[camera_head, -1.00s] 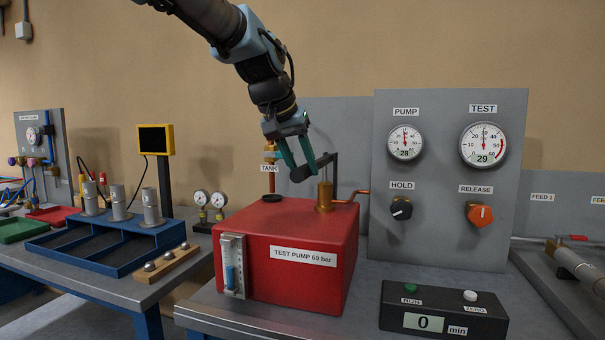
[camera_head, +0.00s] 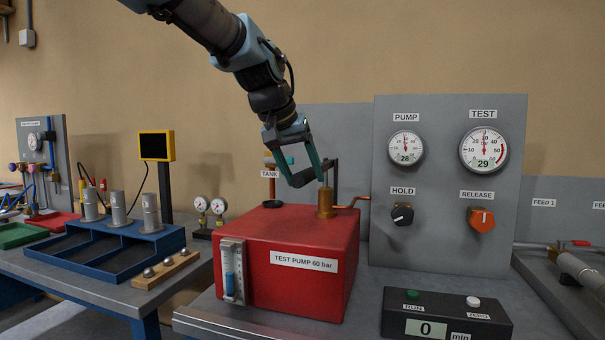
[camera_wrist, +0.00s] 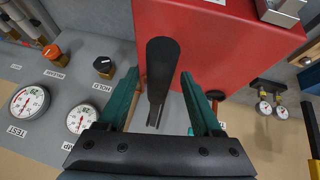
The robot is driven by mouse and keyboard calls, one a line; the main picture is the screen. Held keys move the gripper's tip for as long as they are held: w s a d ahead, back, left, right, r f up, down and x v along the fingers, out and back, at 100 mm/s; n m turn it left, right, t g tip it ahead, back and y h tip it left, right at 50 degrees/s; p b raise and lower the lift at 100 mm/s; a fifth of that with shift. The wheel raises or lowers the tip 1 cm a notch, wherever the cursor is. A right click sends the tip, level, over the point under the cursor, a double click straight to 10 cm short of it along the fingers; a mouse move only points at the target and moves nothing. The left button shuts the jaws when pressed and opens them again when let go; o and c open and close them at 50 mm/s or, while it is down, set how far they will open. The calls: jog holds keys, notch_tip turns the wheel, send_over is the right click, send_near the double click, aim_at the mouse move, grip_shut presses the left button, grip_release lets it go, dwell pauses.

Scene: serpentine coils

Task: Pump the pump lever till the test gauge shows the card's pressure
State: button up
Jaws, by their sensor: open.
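The pump lever's black handle shows between my fingers in the wrist view (camera_wrist: 160,62), with a gap on both sides. My gripper (camera_wrist: 159,92) is open around it. In the head view my gripper (camera_head: 306,172) is down at the lever (camera_head: 335,170), above the red test pump (camera_head: 290,235), and its fingers partly hide the handle. The pump gauge (camera_head: 405,147) reads 28 and the test gauge (camera_head: 484,149) reads 29. The black hold knob (camera_head: 402,214) and the orange release knob (camera_head: 481,220) sit below them. I see no readable pressure card.
A black box (camera_head: 445,315) with a 0 min display stands in front of the panel. A blue tray (camera_head: 75,275) with metal cylinders and two small gauges (camera_head: 210,205) are at left. A tank post (camera_head: 271,187) stands close to my gripper. A pipe (camera_head: 580,270) lies at right.

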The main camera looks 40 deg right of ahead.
jog(key=b+v, duration=0.1)
jog(key=v, duration=0.9)
jog(key=shift+a+r, duration=0.25)
jog(key=shift+r, duration=0.05)
